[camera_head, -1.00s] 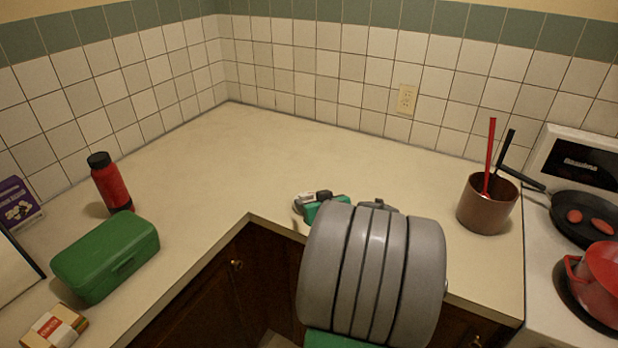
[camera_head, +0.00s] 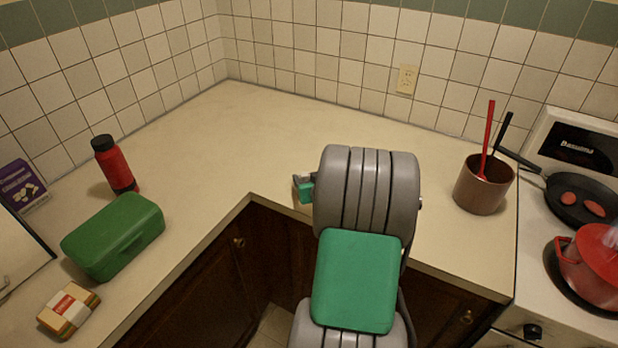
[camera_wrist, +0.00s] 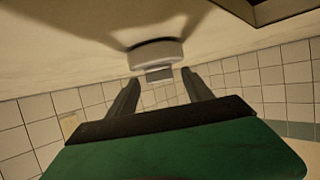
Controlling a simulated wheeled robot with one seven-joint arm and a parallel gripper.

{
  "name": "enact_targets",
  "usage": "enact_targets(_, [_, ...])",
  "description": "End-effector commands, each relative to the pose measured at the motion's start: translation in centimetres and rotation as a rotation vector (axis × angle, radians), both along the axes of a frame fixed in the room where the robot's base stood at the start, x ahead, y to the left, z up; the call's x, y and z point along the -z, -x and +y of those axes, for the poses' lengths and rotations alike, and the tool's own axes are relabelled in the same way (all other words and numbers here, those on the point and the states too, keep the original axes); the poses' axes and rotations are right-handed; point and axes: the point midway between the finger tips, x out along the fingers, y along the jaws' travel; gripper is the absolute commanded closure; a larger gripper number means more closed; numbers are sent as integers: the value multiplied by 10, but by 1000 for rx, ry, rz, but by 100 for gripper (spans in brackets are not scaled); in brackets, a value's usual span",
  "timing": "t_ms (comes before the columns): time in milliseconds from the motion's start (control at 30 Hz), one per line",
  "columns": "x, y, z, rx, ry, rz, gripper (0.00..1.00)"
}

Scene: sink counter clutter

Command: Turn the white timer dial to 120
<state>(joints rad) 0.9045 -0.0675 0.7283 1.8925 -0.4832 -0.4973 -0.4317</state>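A white, rounded object, which looks like the timer (camera_wrist: 155,54), sits on the counter in the wrist view. A small grey block shows at its lower edge. No numbers or dial marks can be read. My gripper (camera_wrist: 160,77) has its two dark fingers spread, with their tips pointing towards the timer, one on each side of it in the picture. Nothing is held between them. Whether the fingertips touch the timer cannot be told. In the head view, my arm covers the gripper's fingers, and the timer is not visible there.
A brown pot (camera_head: 480,190) with utensils stands right of my arm, beside the stove with a black pan (camera_head: 565,212) and red pot (camera_head: 590,262). A red bottle (camera_head: 114,165), green box (camera_head: 112,238) and small package (camera_head: 68,311) are left. The back counter is clear.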

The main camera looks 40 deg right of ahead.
Motion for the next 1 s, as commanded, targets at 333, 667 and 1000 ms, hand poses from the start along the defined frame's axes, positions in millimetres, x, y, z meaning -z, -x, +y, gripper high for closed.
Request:
enact_targets(333, [0,0,0,0,0,0,70])
enact_targets(667, [0,0,0,-1,0,0,97])
enact_targets(1000, [0,-3,5,71,-2,5,100])
